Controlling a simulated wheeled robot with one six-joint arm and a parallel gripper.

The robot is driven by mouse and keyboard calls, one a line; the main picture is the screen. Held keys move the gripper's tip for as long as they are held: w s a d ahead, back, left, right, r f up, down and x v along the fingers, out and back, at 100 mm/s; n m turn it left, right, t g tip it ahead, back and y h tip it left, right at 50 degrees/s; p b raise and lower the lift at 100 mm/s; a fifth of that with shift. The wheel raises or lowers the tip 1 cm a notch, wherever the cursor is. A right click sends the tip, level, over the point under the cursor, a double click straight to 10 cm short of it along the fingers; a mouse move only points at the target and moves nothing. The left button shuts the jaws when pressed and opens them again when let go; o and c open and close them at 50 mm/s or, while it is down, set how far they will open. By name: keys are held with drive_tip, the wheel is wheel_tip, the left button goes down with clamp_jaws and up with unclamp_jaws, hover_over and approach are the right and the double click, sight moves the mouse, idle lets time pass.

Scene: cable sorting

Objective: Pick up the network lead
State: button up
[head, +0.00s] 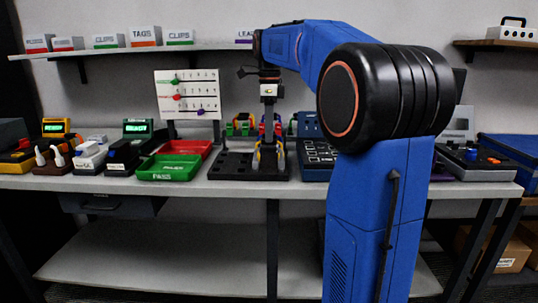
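My gripper (268,140) points straight down over a black rack (230,167) in the middle of the bench. Several small coloured leads or plugs in green, orange, red, blue and yellow show at and behind the rack. I cannot tell which of them is the network lead. A yellow and grey piece (257,157) stands at the rack right below my gripper. The fingertips are small and dark and overlap the coloured parts, so I cannot see whether they are apart or hold anything.
A green tray (168,174) and a red tray (186,147) lie left of the rack. Devices with lit displays (137,126) stand further left. A dark blue panel (316,153) is right of the rack. A white chart board (188,94) stands behind. A shelf (145,49) hangs above.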

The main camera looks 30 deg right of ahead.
drive_tip(key=shift+f, duration=2.3)
clamp_jaws()
wheel_tip(320, 180, up, 13)
